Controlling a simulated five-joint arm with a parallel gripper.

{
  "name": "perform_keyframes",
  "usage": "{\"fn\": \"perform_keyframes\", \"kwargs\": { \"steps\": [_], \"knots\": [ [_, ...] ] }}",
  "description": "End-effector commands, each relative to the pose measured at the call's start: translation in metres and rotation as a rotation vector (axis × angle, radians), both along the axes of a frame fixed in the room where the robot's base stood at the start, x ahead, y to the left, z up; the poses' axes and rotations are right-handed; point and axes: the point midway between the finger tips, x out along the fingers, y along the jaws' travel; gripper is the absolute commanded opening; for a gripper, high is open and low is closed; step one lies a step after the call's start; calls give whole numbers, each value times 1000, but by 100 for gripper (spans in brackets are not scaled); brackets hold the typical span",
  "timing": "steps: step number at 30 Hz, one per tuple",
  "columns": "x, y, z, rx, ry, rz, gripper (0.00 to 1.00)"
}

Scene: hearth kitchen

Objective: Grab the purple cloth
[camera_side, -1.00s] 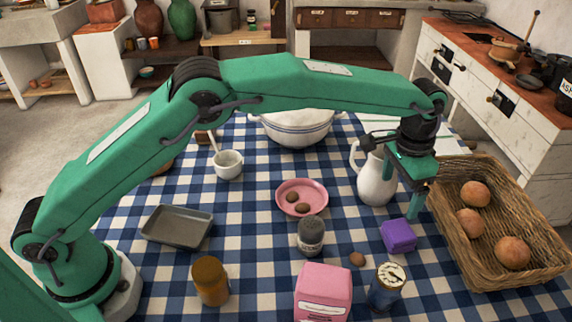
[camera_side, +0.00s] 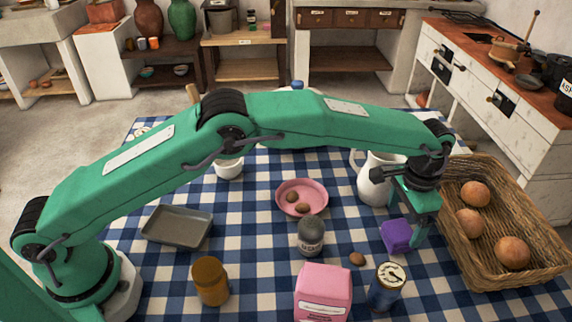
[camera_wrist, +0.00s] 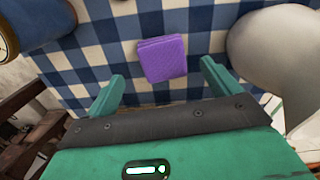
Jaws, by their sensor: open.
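The purple cloth (camera_side: 396,237) is a small folded block on the blue and white checked tablecloth, left of the wicker basket. In the wrist view the purple cloth (camera_wrist: 162,59) lies ahead of my gripper, in line with the gap between the fingers. My gripper (camera_side: 412,234) is open and empty. In the side view it is low at the cloth's right and partly overlaps it. In the wrist view both green fingers of my gripper (camera_wrist: 158,83) show apart, with the cloth just beyond their tips. I cannot tell from the side view whether a finger touches it.
A white jug (camera_side: 376,178) stands just behind the cloth. A wicker basket (camera_side: 486,268) with round loaves is close on the right. A pink bowl (camera_side: 302,186) is to the left.

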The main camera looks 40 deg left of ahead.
Motion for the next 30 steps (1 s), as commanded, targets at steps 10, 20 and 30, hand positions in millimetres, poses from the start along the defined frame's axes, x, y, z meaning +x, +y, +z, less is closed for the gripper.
{"fn": "perform_keyframes", "kwargs": {
  "steps": [10,20,30],
  "knots": [
    [-1,3,-20,1,2,0,89],
    [-1,4,-50,0,0,0,89],
    [-1,4,-52,-1,-1,0,89]
  ]
}}
